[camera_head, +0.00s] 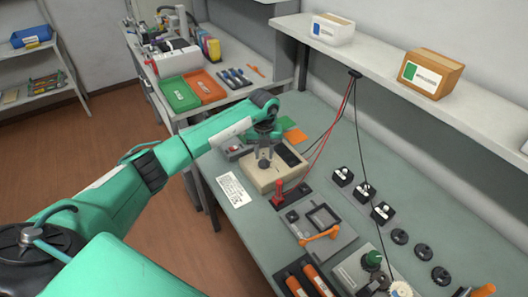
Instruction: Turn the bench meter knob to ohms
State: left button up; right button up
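The bench meter appears to be a beige box (267,181) with a dark panel on its top, standing on the grey-green bench. My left gripper (264,160) points down over the left part of the meter's top. A dark round part shows at its tip, but I cannot tell whether it is the knob or part of the gripper. The knob's setting and markings cannot be read, and the fingers are too small and dark to show open or shut. My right gripper is not in view.
Red and black leads (345,100) hang from the shelf (385,70) to the bench. A red upright handle (277,190) stands close to the meter's near side. A white card (233,190) lies left. Black knobs and a fixture with an orange lever (320,235) occupy the nearer bench.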

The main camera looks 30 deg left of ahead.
pick_arm(q)
jog(key=shift+f, duration=0.7)
grip_shut()
